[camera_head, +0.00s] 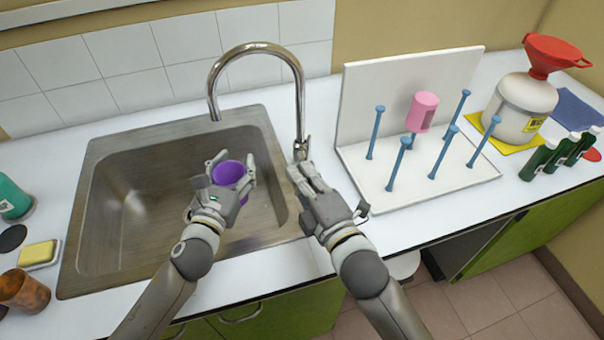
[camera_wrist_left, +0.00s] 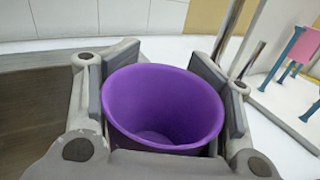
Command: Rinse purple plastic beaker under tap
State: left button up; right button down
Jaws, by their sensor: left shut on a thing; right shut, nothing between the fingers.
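The purple plastic beaker (camera_head: 229,174) is held upright over the sink in the head view. My left gripper (camera_head: 229,175) is shut on it, with a finger on each side. In the left wrist view the beaker (camera_wrist_left: 163,105) shows its open mouth, and it looks empty inside. The chrome tap (camera_head: 258,50) arches over the sink, with its spout end above and a little left of the beaker. No water stream is visible. My right gripper (camera_head: 303,172) is shut and empty, close below the tap's lever (camera_head: 300,148); I cannot tell whether it touches it.
The steel sink (camera_head: 130,190) is otherwise empty. Right of the tap, a white drying rack (camera_head: 400,180) with blue pegs holds a pink beaker (camera_head: 422,111). A white canister (camera_head: 520,107) with a red funnel and dark green bottles (camera_head: 540,157) stand further right. A yellow sponge (camera_head: 38,253) lies left.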

aim_at(233, 171)
pick_arm(q)
jog(key=shift+s+d+r+p, duration=0.1)
jog(key=shift+s+r+p, duration=0.65)
jog(key=shift+s, duration=0.25)
jog(key=shift+s+d+r+p, duration=0.1)
jog(key=shift+s+r+p, duration=0.5)
jog(key=shift+s+r, duration=0.3)
jog(key=shift+s, duration=0.1)
jog(key=shift+f, duration=0.1)
